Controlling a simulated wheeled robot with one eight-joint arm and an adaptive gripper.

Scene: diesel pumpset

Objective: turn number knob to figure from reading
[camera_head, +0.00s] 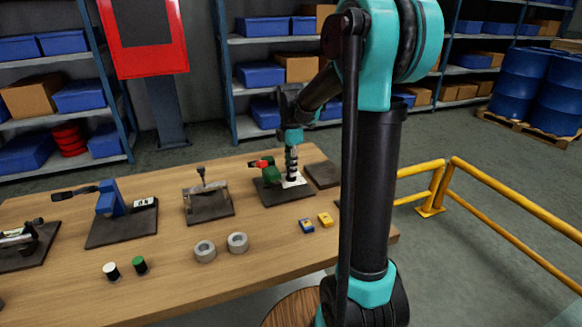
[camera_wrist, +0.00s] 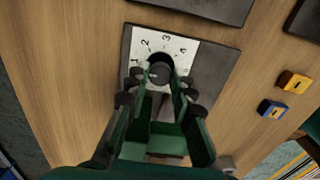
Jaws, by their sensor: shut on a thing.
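The number knob is a dark round knob (camera_wrist: 160,72) on a white dial plate (camera_wrist: 190,47), fixed to a dark base plate (camera_wrist: 222,68). Figures 1 to 4 show around the dial in the wrist view; any mark on the knob is hidden or too dark to read. My gripper (camera_wrist: 160,80) is shut on the knob, with a finger on each side. In the head view my gripper (camera_head: 291,172) points down onto the white dial plate (camera_head: 298,182). A blue device (camera_head: 109,197) with a small white reading plate (camera_head: 143,203) stands to the left; its figures are too small to read.
A green part with a red end (camera_head: 262,164) stands just left of my gripper. A clamp-like fixture (camera_head: 207,193), two metal rings (camera_head: 237,243), white and green buttons (camera_head: 140,265), and blue and yellow blocks (camera_head: 325,219) sit on the wooden table (camera_head: 190,290). Yellow rails (camera_head: 515,200) are at right.

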